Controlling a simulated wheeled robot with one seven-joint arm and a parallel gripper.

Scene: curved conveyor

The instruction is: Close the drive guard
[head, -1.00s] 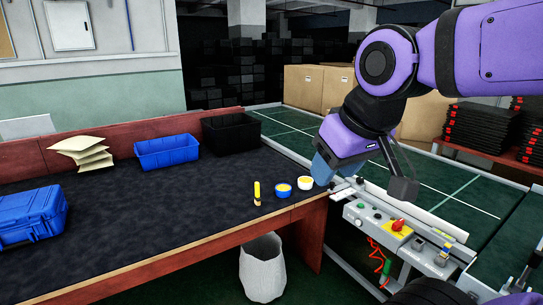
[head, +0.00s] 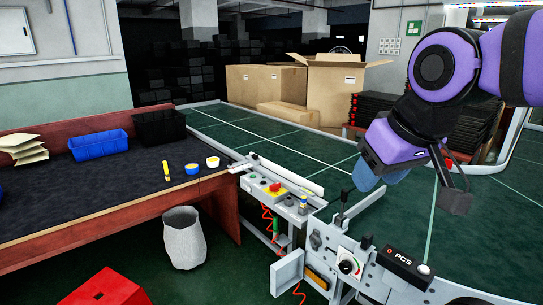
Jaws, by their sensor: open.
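What looks like the drive guard (head: 287,273) is a light grey hinged panel low on the conveyor's side frame, at the bottom middle of the head view. It stands swung out from the frame, and a yellow-orange part shows in the opening beside it. My gripper (head: 376,180) is above the conveyor belt, up and to the right of the guard and well apart from it. The inside of the opening is mostly hidden.
A control box with a red button (head: 275,188) and a PCS box (head: 405,262) with a dial beside it sit on the conveyor's near edge. Red cables hang below. A white bin (head: 184,240) and a red stool (head: 105,290) stand on the floor. A workbench (head: 100,200) is at left.

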